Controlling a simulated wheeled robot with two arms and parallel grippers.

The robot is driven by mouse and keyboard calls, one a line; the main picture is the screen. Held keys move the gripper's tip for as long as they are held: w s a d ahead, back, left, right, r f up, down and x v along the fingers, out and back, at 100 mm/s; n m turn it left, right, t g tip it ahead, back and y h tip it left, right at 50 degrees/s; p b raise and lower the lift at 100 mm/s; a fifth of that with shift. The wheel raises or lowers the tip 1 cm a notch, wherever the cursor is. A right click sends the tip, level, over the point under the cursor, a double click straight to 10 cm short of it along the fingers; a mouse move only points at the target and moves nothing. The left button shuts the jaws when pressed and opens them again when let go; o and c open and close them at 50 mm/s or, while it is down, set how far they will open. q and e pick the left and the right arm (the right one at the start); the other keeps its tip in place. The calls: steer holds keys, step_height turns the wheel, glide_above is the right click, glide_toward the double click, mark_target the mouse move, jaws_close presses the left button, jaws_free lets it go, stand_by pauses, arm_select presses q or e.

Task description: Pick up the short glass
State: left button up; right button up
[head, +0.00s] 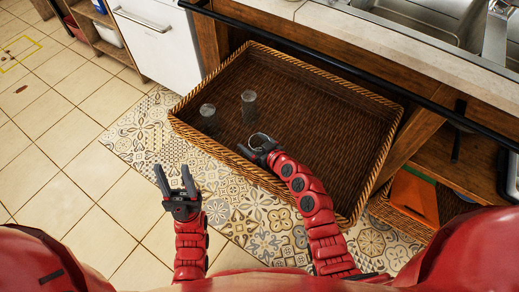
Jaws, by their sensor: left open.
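Two clear greyish glasses stand upright in the wicker basket (330,92), near its left end. The left glass (208,113) looks a little shorter than the right glass (249,102), though the steep view makes this hard to judge. My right gripper (260,141) is over the basket's near edge, below and right of both glasses. A round, pale rim like a glass's shows at its fingertips; whether the fingers grip it is unclear. My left gripper (173,181) is open and empty, outside the basket, over the floor to its lower left.
The basket sits low under a counter with a sink (430,20). A dark bar (370,75) runs above the basket's back. A white cabinet door (158,40) stands behind left. An orange item (414,196) lies at right.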

steer(key=c, duration=1.2)
steer(key=shift+c, duration=0.2)
